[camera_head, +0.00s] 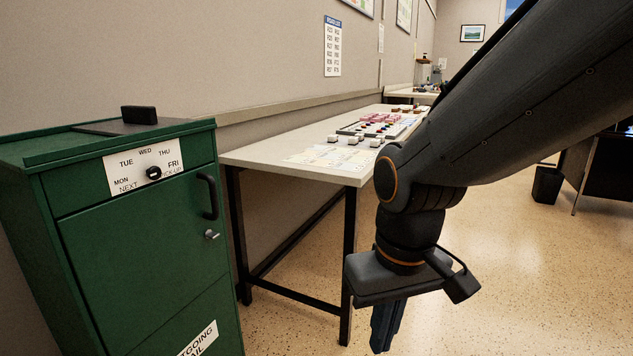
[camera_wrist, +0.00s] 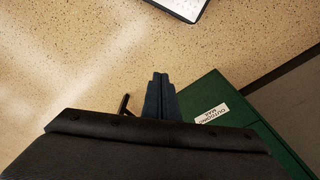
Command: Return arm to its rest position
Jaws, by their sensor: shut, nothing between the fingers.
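My gripper (camera_head: 386,326) hangs from my dark grey arm at the right of the head view, pointing down in front of the table. Its fingers are together with nothing between them. In the wrist view the shut fingers (camera_wrist: 160,82) point out over the speckled floor, with the green cabinet just to their right. My arm reaches down from the upper right and is bent at the wrist.
A green mail cabinet (camera_head: 130,250) with a day dial (camera_head: 153,173) stands at the left. A white table (camera_head: 232,158) with several small items runs along the wall. A dark bin (camera_head: 547,186) stands at right. Floor (camera_head: 540,280) is clear there.

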